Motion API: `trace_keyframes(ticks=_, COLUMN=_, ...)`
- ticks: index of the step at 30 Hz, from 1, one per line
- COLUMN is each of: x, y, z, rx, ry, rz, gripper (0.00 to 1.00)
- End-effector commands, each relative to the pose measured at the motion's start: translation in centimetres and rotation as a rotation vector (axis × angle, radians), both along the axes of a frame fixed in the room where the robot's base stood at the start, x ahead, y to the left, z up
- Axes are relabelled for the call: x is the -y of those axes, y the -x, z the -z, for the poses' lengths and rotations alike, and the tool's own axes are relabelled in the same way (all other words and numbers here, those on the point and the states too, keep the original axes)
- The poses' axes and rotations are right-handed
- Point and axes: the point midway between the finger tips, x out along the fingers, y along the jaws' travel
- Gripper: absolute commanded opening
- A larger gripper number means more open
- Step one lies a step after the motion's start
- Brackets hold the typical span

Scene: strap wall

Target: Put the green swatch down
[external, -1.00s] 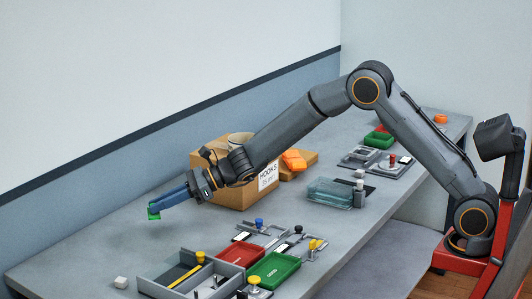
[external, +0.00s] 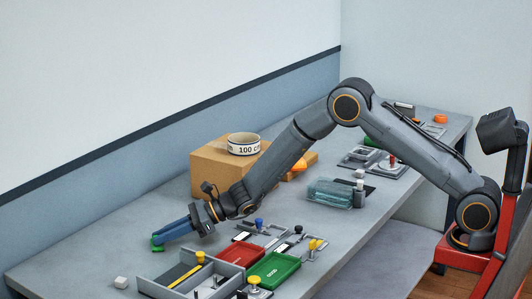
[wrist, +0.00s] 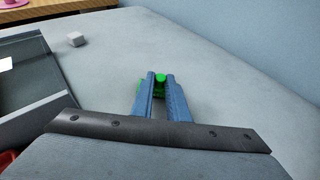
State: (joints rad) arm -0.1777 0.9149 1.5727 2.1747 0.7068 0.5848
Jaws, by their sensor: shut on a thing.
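The green swatch (external: 157,245) is at the tips of my gripper (external: 163,238) in the external view. It is small and bright green. In the wrist view the swatch (wrist: 160,77) shows between and just beside the two blue fingers of my gripper (wrist: 160,82). The fingers are closed on it. The swatch is low over the grey bench top (external: 90,250), left of the trays; I cannot tell if it touches the surface. Part of it is hidden by the fingers.
A grey divided tray (external: 185,278) stands right of the gripper's tips, with a red tray (external: 238,253) and a green tray (external: 274,268) beyond. A small white cube (external: 121,282) lies at the front left. A cardboard box (external: 212,175) stands behind. Bench around the swatch is clear.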

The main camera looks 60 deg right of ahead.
Motion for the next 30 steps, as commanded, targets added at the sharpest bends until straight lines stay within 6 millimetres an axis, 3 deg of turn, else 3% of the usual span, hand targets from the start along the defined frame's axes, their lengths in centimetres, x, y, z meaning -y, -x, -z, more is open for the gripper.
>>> trace_keyframes(ticks=5, x=0.0, y=0.0, z=0.4, rx=-0.001, ry=-0.001, rz=0.0, gripper=0.0)
trace_keyframes(ticks=6, x=0.0, y=0.0, z=0.4, rx=-0.001, ry=0.0, rz=0.0, gripper=0.19)
trace_keyframes(ticks=9, x=0.0, y=0.0, z=0.3, rx=-0.001, ry=0.0, rz=0.0, gripper=0.33)
trace_keyframes(ticks=21, x=0.1, y=0.1, z=-0.2, rx=-0.001, ry=0.001, rz=0.0, gripper=0.33)
trace_keyframes(ticks=30, x=3.8, y=3.6, z=-2.2, rx=0.0, ry=0.0, rz=0.002, gripper=0.33)
